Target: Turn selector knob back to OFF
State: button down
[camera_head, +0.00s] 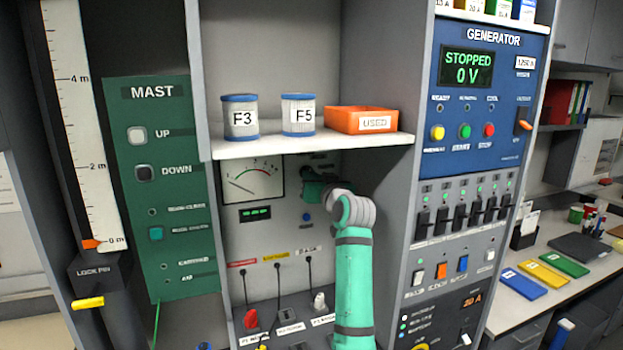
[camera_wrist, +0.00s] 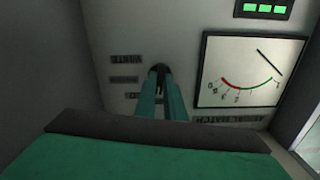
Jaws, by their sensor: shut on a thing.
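In the wrist view the selector knob (camera_wrist: 159,69) is a small dark knob on the grey panel, between the fingertips of my gripper (camera_wrist: 160,88). The fingers are shut on it. Small dark label strips (camera_wrist: 125,79) stand beside the knob; I cannot tell which one it points to. In the head view my gripper (camera_head: 308,184) reaches the recessed panel below the shelf, right of the dial gauge (camera_head: 250,186). The gauge (camera_wrist: 250,82) also shows upside down in the wrist view.
A shelf (camera_head: 310,145) overhangs the recess, with canisters F3 (camera_head: 240,118) and F5 (camera_head: 298,116) and an orange tray (camera_head: 350,119). Plugs with cords (camera_head: 251,318) stand below. The generator cabinet (camera_head: 478,95) is right, the green mast panel (camera_head: 160,190) left.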

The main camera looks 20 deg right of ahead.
jog(key=shift+n, duration=0.8)
jog(key=c, duration=1.8)
grip_release()
jog(key=shift+c, duration=0.2)
jog(key=shift+s, duration=0.15)
jog(key=s, duration=1)
jog(key=shift+s+d, duration=0.2)
jog(key=shift+s, duration=0.1)
